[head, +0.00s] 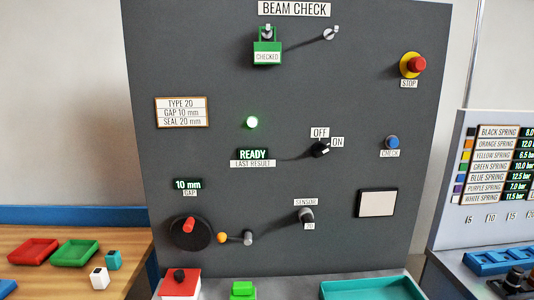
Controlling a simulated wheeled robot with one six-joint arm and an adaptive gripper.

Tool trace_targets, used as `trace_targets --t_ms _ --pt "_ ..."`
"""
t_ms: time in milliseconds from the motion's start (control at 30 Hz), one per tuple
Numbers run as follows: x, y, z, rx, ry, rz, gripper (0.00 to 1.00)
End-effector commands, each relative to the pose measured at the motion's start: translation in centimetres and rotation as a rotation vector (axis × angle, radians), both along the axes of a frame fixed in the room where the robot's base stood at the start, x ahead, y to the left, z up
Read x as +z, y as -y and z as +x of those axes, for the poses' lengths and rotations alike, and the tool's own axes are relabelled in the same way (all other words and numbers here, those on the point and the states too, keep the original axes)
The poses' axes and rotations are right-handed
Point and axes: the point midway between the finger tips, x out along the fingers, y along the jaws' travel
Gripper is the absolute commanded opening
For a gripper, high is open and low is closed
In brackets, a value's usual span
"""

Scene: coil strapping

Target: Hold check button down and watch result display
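The blue CHECK button (392,142) sits on the right half of the dark grey BEAM CHECK panel (330,90), with a CHECK label below it. The result display (253,155) reads READY in green, above a LAST RESULT label. My gripper is not in the head view.
A rotary switch (320,149) points toward ON. A red STOP button (417,64) is at upper right. A gap display (187,184) reads 10 mm above a red-handled crank (189,232). A sensor knob (306,215) and a green CHECKED tag (267,47) are on the panel.

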Motion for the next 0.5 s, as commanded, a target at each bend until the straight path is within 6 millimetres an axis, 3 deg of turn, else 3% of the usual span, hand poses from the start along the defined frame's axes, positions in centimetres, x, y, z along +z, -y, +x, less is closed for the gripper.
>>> trace_targets --t_ms 200,367,500 --pt "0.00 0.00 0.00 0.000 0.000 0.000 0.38" --pt "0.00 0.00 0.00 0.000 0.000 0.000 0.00" --pt "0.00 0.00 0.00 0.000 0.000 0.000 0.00"
